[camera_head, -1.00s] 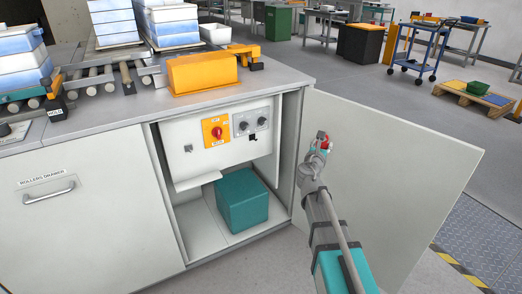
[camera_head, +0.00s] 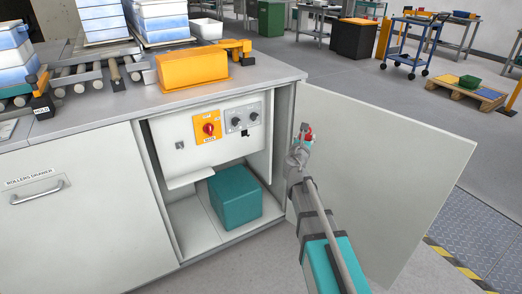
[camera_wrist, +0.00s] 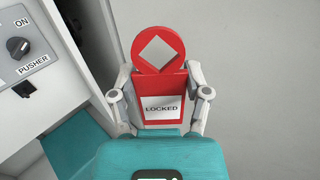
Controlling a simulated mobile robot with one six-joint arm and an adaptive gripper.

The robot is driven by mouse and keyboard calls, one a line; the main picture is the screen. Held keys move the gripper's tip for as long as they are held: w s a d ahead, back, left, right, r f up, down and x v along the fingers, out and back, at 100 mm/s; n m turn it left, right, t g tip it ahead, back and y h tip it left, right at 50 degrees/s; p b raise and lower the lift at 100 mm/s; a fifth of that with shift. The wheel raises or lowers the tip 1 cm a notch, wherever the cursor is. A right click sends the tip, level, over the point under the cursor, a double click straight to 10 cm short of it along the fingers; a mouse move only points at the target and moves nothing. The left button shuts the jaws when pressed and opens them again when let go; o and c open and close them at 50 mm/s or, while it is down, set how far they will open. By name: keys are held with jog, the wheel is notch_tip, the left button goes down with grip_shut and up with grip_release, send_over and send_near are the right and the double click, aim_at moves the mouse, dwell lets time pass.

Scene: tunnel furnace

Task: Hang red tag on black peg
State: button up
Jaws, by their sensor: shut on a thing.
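My gripper (camera_wrist: 159,74) is shut on the red tag (camera_wrist: 159,55), with a finger on each side of it. The tag has a round top with a diamond-shaped hole and a white label reading "LOCKED". In the head view the tag (camera_head: 308,133) shows small at the end of my arm, in front of the open cabinet door. A small black part that looks like the black peg (camera_head: 245,132) sits on the cabinet's white panel below the two knobs. It also shows at the left of the wrist view (camera_wrist: 24,88), under the "PUSHER" label. The tag is apart from it.
The panel also carries a red rotary switch on a yellow plate (camera_head: 207,128). A teal box (camera_head: 234,194) stands on the cabinet floor. The open door (camera_head: 390,165) is at the right of my gripper. A yellow cover (camera_head: 193,70) sits on the counter above.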

jog(key=w+a+f+n+y+b, duration=0.4)
jog(key=w+a+f+y+b, duration=0.15)
jog(key=a+y, duration=0.2)
jog(key=n+g+y+b, duration=0.2)
jog(key=n+y+b, duration=0.3)
jog(key=n+y, duration=0.15)
send_near(245, 137)
jog(key=shift+s+d+r+m+y, duration=0.4)
jog(key=shift+s+d+r, duration=0.2)
jog(key=shift+s+r, duration=0.1)
jog(key=shift+w+a, duration=0.1)
jog(key=shift+w, duration=0.15)
jog(key=shift+f+b+x, duration=0.1)
jog(key=shift+f+x, duration=0.1)
jog(key=shift+x, duration=1.1)
jog(key=shift+f+b+x, duration=0.1)
jog(key=shift+f+x, duration=0.05)
jog(key=shift+x, duration=1.2)
jog(key=shift+f+b+x, duration=0.1)
jog(key=shift+f+x, duration=0.1)
jog(key=shift+x, duration=1.1)
jog(key=shift+w+a+f+b, duration=0.45)
jog(key=shift+w, duration=0.15)
jog(key=o, duration=1)
jog(key=shift+c, duration=0.2)
